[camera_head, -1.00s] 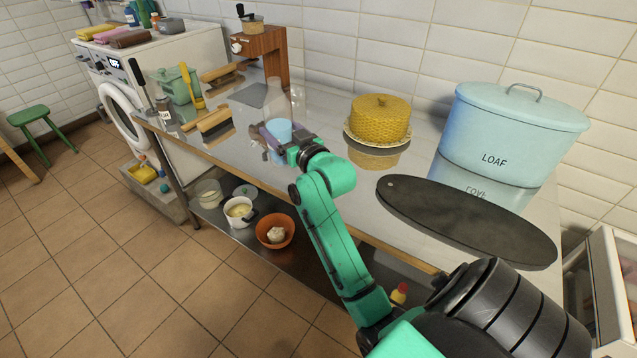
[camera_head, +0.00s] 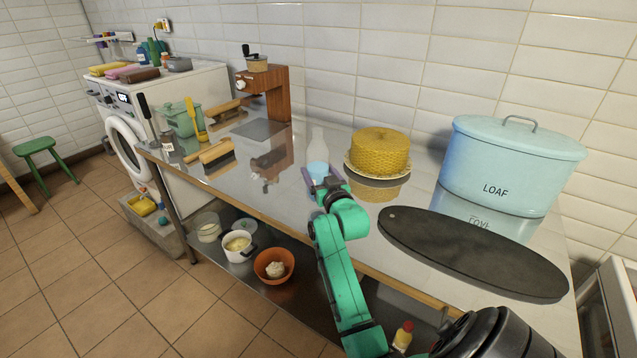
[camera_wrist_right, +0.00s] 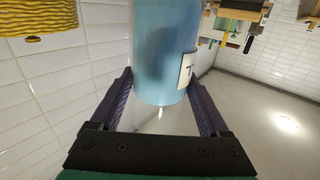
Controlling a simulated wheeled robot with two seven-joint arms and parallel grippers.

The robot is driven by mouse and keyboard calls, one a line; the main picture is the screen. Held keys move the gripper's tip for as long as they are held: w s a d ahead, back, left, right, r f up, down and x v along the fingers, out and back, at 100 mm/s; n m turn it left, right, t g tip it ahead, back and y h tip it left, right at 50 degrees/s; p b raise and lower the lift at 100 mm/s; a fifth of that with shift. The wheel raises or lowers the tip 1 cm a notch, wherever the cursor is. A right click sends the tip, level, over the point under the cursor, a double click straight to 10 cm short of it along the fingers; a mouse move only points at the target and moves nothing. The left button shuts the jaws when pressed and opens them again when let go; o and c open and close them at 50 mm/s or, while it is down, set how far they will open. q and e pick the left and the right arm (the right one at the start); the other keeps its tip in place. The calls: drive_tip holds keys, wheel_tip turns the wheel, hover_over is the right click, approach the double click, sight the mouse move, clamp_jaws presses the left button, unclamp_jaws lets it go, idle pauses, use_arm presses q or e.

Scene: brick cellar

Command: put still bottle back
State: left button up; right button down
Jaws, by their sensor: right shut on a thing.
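A clear bottle (camera_head: 318,146) with pale blue liquid in its lower part stands upright in the head view, above the shiny metal counter (camera_head: 300,214), left of the yellow cake. My right gripper (camera_head: 321,183) is shut on its lower part. In the right wrist view the bottle (camera_wrist_right: 165,45) sits between both fingers of the gripper (camera_wrist_right: 160,80), and a white label with a dark letter partly shows. I cannot tell whether its base touches the counter. My left gripper is not in view.
A blue LOAF bin (camera_head: 510,165) and a dark oval board (camera_head: 470,256) are further right. A wooden stand (camera_head: 278,95) with a grey pad (camera_head: 259,130) is behind left.

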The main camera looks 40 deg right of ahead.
sight(319, 183)
wheel_tip(319, 183, down, 3)
drive_tip(key=shift+f, duration=0.15)
unclamp_jaws()
drive_tip(key=shift+f, duration=0.1)
drive_tip(key=shift+a, duration=0.1)
drive_tip(key=shift+s, duration=0.15)
drive_tip(key=b+v, duration=0.1)
drive_tip(key=v, duration=1)
drive_tip(key=shift+s+a, duration=0.15)
drive_tip(key=shift+s, duration=0.2)
